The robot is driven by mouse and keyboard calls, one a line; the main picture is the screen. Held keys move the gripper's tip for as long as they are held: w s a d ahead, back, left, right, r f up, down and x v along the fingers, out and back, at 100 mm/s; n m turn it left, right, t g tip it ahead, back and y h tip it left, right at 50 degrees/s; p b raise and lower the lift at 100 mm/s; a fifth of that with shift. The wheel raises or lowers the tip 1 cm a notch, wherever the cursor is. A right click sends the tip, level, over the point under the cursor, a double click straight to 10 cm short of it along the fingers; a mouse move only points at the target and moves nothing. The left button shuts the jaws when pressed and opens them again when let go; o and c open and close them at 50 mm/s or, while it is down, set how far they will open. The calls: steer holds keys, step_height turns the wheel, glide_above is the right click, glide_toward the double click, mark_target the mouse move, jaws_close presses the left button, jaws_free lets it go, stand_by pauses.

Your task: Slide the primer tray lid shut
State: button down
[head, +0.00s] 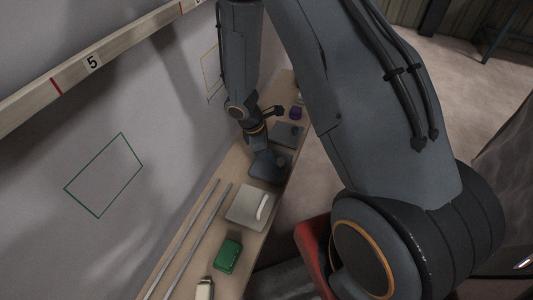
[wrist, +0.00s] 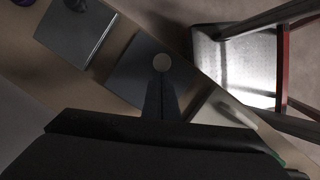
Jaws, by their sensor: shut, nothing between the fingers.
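A dark blue-grey square lid (head: 270,170) with a round knob lies on the bench; it also shows in the wrist view (wrist: 130,75), with its pale knob (wrist: 162,62) near the middle. I cannot tell for sure that it is the primer tray lid, or how far any tray under it is covered. My gripper (wrist: 160,82) is shut and empty, its fingertips over this lid and close to the knob. I cannot tell whether they touch. In the head view my wrist is above the lid's far side and the fingertips are not clear.
A similar grey panel (head: 288,134) with a knob and a purple object (head: 295,113) sit farther along. Nearer are a pale panel (head: 243,207) with a white handle, a green box (head: 227,256) and two metal rods (head: 185,240). The wall bounds the bench's left; a red-framed seat (wrist: 235,70) stands beside it.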

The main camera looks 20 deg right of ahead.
steer(key=shift+s+d, duration=0.3)
steer(key=shift+d, duration=0.05)
steer(key=shift+r+p, duration=0.45)
steer(key=p+v, duration=0.7)
steer(key=v, duration=0.2)
steer(key=shift+w+a, duration=0.3)
steer(key=shift+a, duration=0.15)
steer(key=shift+r, duration=0.1)
steer(key=s+r+m+t+y+b, duration=0.1)
steer(key=s+r+m, duration=0.5)
steer(key=r, duration=0.4)
steer(key=s+r+m+t+y+b, duration=0.1)
steer(key=s+r+m+y, duration=0.1)
steer(key=s+r+m, duration=0.4)
step_height(320, 180, up, 5)
steer(key=m, duration=0.3)
steer(key=shift+s+d, duration=0.2)
steer(key=shift+s, duration=0.15)
